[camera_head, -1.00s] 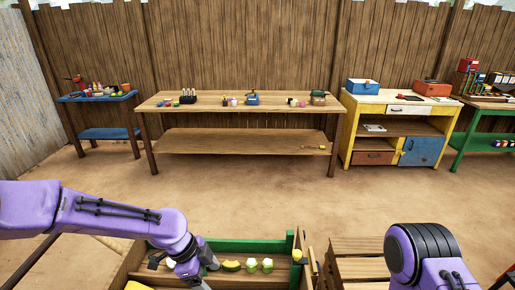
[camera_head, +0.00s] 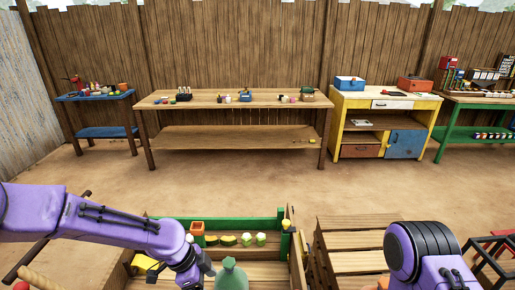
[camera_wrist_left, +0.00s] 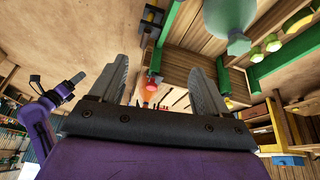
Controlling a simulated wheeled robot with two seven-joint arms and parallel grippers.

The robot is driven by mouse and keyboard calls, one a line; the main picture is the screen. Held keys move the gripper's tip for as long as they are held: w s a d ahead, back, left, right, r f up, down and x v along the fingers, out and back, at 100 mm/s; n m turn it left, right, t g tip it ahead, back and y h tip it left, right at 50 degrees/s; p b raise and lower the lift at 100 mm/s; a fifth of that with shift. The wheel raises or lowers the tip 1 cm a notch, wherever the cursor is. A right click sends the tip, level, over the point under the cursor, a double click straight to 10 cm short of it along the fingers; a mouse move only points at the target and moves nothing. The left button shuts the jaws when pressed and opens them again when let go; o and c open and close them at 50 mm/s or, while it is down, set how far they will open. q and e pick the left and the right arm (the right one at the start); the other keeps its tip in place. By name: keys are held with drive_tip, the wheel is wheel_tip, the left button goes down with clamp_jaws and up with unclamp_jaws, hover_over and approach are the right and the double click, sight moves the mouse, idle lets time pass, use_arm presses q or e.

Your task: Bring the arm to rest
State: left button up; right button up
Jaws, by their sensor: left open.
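My left arm (camera_head: 120,228) reaches in from the left, its wrist over the wooden crate at the bottom. My left gripper (camera_wrist_left: 162,85) is open, its two fingers apart and nothing held between them. A pale green sack-like object (camera_head: 231,276) stands right beside the left wrist in the head view. It also shows in the wrist view (camera_wrist_left: 229,20), clear of the fingers. My right arm (camera_head: 425,250) shows at the lower right, and its gripper is out of view.
A slatted wooden surface (camera_head: 355,245) stands to the right. Workbenches (camera_head: 230,98) line the fence. Open dirt floor lies between.

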use_arm(q)
drive_tip(key=s+a+f+n+y+b, duration=0.1)
drive_tip(key=s+f+n+b, duration=0.1)
drive_tip(key=s+f+n, duration=0.35)
drive_tip(key=s+a+f+n+t+b, duration=0.1)
drive_tip(key=s+a+f+n, duration=0.15)
drive_tip(key=f, duration=0.55)
drive_tip(key=s+a+f+n+y+b, duration=0.1)
drive_tip(key=s+f+n+b, duration=0.2)
drive_tip(key=f, duration=0.4)
drive_tip(key=s+a+f+n+t+y+b, duration=0.1)
drive_tip(key=s+a+f+n+y+b, duration=0.2)
drive_tip(key=s+a+n, duration=0.8)
wheel_tip(320, 180, down, 4)
drive_tip(key=shift+s+a+f+t+y, duration=0.1)
drive_tip(key=shift+s+a+t+y, duration=0.3)
drive_tip(key=shift+s+y, duration=0.85)
drive_tip(key=shift+a, duration=0.1)
